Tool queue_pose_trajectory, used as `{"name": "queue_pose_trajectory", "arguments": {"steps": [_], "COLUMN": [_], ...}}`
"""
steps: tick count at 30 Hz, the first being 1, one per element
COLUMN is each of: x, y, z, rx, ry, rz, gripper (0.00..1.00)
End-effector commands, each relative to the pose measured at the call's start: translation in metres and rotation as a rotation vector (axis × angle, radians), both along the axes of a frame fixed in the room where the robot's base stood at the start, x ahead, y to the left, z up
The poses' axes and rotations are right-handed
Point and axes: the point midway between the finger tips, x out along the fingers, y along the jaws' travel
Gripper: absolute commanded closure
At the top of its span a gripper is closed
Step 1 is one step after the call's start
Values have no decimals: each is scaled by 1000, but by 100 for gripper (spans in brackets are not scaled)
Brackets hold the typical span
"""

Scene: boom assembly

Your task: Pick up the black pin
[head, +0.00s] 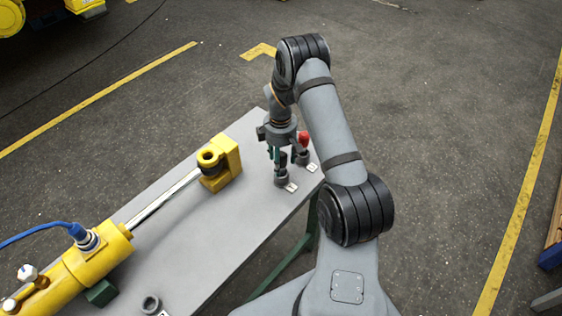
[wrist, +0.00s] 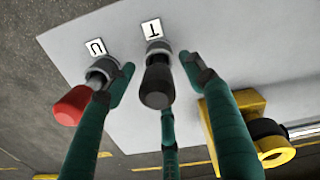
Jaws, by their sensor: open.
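The black pin (wrist: 157,84) stands in a grey holder next to the label T (wrist: 151,29) in the wrist view. My gripper (wrist: 154,76) has green fingers spread open around the black pin, with gaps visible on both sides. One fingertip is in the gap between the black pin and the red-topped pin. In the head view my gripper (head: 280,153) points down over the holder (head: 281,179) near the table's right edge, and largely hides the black pin.
A red-topped pin (wrist: 74,104) stands close by at label U (wrist: 95,47); its red top also shows in the head view (head: 303,137). A yellow rod end (head: 222,165) of a cylinder lies left on the grey table (head: 205,240). An empty-looking ring holder (head: 151,303) sits at the near end.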

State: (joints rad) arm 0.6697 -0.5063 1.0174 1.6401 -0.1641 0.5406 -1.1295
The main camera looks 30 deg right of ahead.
Motion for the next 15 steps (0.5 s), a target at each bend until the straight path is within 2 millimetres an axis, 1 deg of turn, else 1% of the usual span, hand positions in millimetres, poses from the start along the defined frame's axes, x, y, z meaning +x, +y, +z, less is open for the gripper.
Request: {"name": "queue_pose_trajectory", "arguments": {"steps": [3,9,15], "x": [0,0,0], "y": [-1,-1,0], "z": [-6,-6,-6], "rx": [0,-1,-1], "ry": [-1,-2,-2], "rz": [0,0,0], "gripper": [46,46,57]}}
